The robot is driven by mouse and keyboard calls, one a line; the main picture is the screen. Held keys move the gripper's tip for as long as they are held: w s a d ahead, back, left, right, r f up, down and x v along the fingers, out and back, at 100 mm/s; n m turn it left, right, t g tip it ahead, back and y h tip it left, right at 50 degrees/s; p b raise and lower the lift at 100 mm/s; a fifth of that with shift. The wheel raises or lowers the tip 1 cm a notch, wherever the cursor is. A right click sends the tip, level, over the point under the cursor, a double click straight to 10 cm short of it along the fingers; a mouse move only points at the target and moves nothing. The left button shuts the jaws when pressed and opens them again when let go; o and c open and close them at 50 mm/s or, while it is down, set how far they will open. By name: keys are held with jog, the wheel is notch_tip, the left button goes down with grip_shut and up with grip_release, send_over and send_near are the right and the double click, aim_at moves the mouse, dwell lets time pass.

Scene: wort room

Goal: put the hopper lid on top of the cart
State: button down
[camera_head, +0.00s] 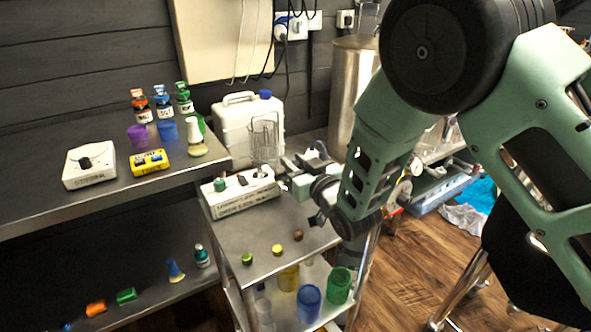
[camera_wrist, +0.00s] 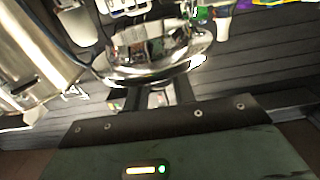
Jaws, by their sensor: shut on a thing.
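My gripper (camera_wrist: 157,95) is shut on a shiny, mirror-like metal piece with a wide round rim, which I take to be the hopper lid (camera_wrist: 150,55). The lid fills the upper middle of the wrist view. In the head view my gripper (camera_head: 300,180) is at the back right of the cart, and I cannot make out the lid clearly there. The cart (camera_head: 262,262) is a steel trolley in the lower middle, with a bare patch of top in front. I cannot tell the height of the lid over the cart.
On the cart top are a white lettered block (camera_head: 240,198) and several small caps, including a green one (camera_head: 247,258). Blue (camera_head: 308,302) and green (camera_head: 339,286) cups stand on its lower shelf. A steel bench (camera_head: 110,190) at left holds bottles and boxes. A white jug (camera_head: 236,122) stands behind.

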jog(key=shift+f, duration=0.8)
jog(key=shift+f+b, duration=0.4)
